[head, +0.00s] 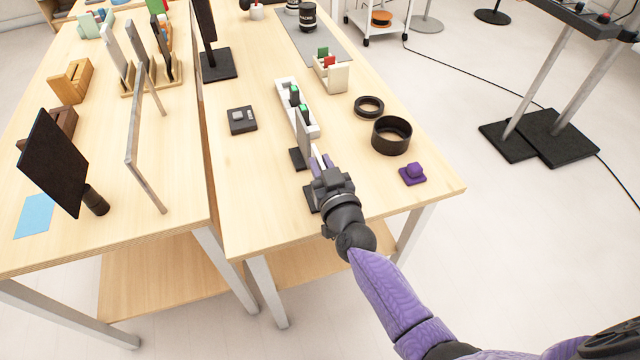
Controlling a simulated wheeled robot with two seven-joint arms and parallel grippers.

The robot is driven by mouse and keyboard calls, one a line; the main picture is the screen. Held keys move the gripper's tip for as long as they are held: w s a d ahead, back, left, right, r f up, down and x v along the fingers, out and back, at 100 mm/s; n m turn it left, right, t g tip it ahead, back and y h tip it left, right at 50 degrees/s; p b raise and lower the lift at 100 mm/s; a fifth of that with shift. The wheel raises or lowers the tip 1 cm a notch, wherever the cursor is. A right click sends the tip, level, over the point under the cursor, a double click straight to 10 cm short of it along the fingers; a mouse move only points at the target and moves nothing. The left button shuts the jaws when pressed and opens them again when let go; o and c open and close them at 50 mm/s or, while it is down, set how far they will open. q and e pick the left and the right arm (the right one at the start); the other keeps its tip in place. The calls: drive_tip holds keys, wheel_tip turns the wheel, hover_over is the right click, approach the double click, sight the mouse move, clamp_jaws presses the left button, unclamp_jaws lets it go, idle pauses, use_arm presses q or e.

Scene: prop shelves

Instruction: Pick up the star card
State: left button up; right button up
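No star marking is readable on any card in the head view, so I cannot tell which one is the star card. My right gripper (321,160) is over the near part of the right table, pointing away from me. Its fingertips are close beside a thin grey upright panel (303,135) on a dark base. Pale surfaces show at the fingers, but whether they hold anything is unclear. A small cream holder (338,78) farther back carries a green card (322,53) and a red card (329,62). A blue card (35,215) lies flat on the left table. My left gripper is out of view.
A white tray (282,94) with green-topped items stands just beyond the gripper. A black ring (369,106), a black round bowl (391,135) and a purple block (412,175) are to its right. A dark grey box (242,120) is to the left. The table's front left is clear.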

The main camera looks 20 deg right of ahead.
clamp_jaws()
idle(1.1)
